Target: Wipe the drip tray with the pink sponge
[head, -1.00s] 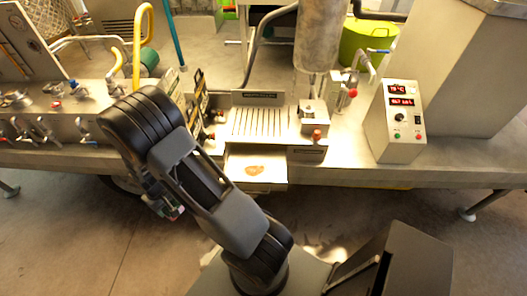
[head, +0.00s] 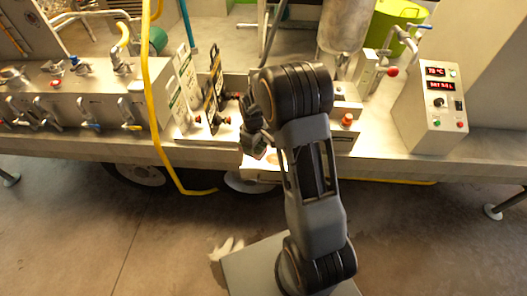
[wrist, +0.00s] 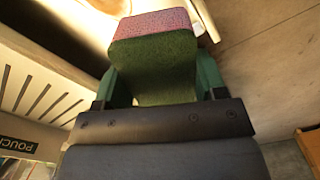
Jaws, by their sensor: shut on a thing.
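My gripper is shut on the pink sponge (wrist: 155,22), which has a pink layer and a thick dark green layer (wrist: 155,65). In the wrist view the green fingers (wrist: 160,85) press its two sides. A pale corner of the drip tray (head: 258,174) shows below the wrist; my arm hides most of the rest. In the wrist view a pale, curved surface, apparently the tray (wrist: 85,20), lies beyond the sponge. I cannot tell whether the sponge touches it.
Label plates on stands (head: 212,95) rise close left of my wrist. A yellow hose (head: 160,140) hangs down the counter's front. A control box with red displays (head: 430,108) stands at right. A slotted grate (wrist: 40,95) shows in the wrist view.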

